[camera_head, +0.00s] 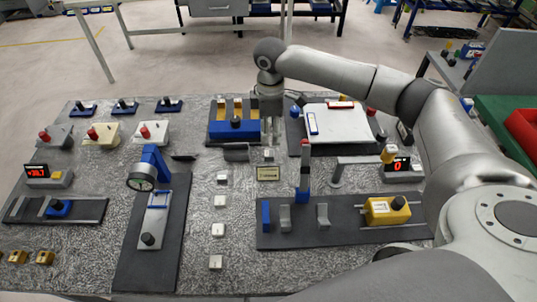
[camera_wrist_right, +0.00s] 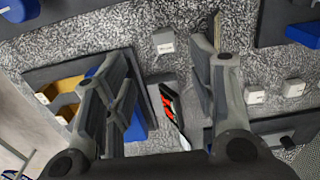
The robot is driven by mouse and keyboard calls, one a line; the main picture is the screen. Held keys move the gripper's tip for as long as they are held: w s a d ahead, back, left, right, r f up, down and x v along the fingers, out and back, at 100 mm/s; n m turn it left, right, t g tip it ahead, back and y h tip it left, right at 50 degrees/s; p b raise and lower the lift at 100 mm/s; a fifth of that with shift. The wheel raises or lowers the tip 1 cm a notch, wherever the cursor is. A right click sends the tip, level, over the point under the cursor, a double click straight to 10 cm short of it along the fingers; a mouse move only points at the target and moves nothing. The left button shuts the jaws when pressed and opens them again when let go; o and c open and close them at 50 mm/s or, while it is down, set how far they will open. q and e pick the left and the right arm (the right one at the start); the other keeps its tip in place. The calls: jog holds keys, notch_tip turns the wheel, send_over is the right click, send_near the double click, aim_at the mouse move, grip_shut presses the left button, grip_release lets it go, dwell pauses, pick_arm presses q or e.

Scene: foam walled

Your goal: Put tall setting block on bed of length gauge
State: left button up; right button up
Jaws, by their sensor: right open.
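Several small pale blocks stand on the table, one (camera_head: 268,155) just below my right gripper and others in a column (camera_head: 219,201) to its left; which is the tall setting block I cannot tell. What looks like the length gauge (camera_head: 340,236) is a long dark bed with a blue end block, two grey rests and a yellow carriage (camera_head: 387,210). My right gripper (camera_head: 268,138) points down above the table, left of the gauge's middle and farther back. In the right wrist view its fingers (camera_wrist_right: 165,85) are apart and empty, with the pale block (camera_wrist_right: 163,40) beyond them. My left gripper is not seen.
A fixture with a blue block (camera_head: 235,127) stands left of the gripper, a white-topped plate (camera_head: 335,123) right of it. A dial stand (camera_head: 150,215) is at left.

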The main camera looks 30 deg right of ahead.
aim_at(269, 153)
notch_tip(269, 153, down, 4)
jog(key=shift+r, duration=0.2)
jog(key=shift+s+a+f+p, duration=0.1)
jog(key=shift+a+f+p, duration=0.05)
jog(key=shift+f+p, duration=0.4)
notch_tip(269, 153, down, 4)
jog(key=shift+s+a+r+p, duration=0.15)
jog(key=shift+r+p, duration=0.05)
jog(key=shift+p, duration=0.4)
jog(key=shift+f, duration=0.45)
jog(key=shift+c, duration=0.3)
grip_shut()
jog(key=shift+r, duration=0.1)
